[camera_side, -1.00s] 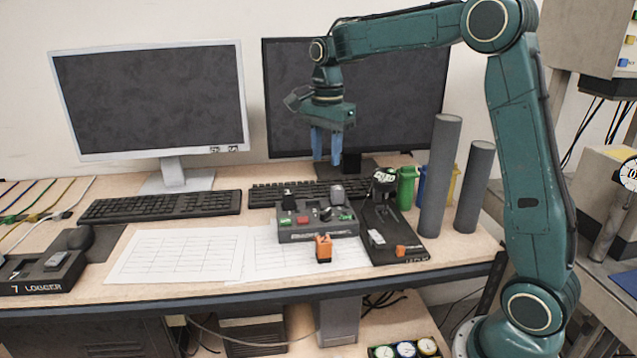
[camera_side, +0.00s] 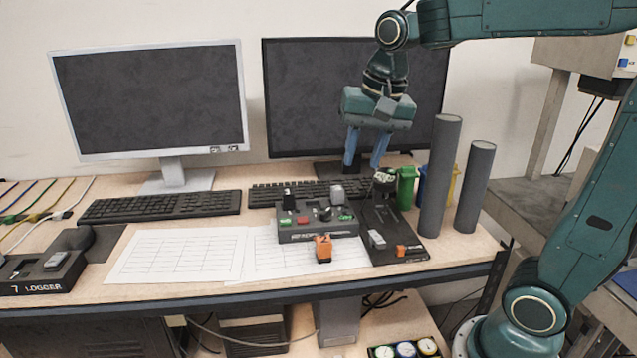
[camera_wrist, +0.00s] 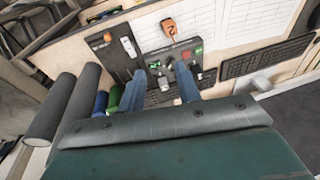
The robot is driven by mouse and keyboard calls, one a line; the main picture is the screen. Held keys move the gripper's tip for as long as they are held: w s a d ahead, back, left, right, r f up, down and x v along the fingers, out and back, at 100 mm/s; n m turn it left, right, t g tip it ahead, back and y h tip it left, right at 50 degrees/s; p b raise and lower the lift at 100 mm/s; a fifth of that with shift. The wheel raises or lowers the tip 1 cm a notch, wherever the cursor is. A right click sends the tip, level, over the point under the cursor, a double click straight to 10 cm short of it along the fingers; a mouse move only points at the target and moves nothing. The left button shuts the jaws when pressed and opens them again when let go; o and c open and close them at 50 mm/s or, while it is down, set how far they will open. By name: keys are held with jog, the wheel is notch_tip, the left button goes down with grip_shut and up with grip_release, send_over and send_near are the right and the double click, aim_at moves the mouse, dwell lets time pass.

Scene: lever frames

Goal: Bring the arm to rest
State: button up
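My gripper (camera_side: 365,160) hangs above the back of the desk, in front of the right monitor, with its blue fingers pointing down. The fingers are spread apart with nothing between them. In the wrist view my gripper (camera_wrist: 160,92) also shows two separated fingers, with the dark control box (camera_wrist: 172,62) beyond them. In the side view the control box (camera_side: 320,235), with coloured buttons, a knob and small levers, stands below and left of my gripper. The fingers appear clear of everything.
Two grey cylinders (camera_side: 440,175) stand upright at the desk's right. Monitors (camera_side: 150,100) line the back.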

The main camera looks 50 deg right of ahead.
jog(key=s+a+f+n+t, duration=0.1)
jog(key=s+a+f+n, duration=0.1)
jog(key=s+n, duration=0.2)
jog(key=s+a+f+n+t, duration=0.2)
jog(key=s+n, duration=0.3)
jog(key=s, duration=0.4)
jog(key=shift+s+n, duration=0.25)
jog(key=shift+n, duration=0.05)
dwell(0.4)
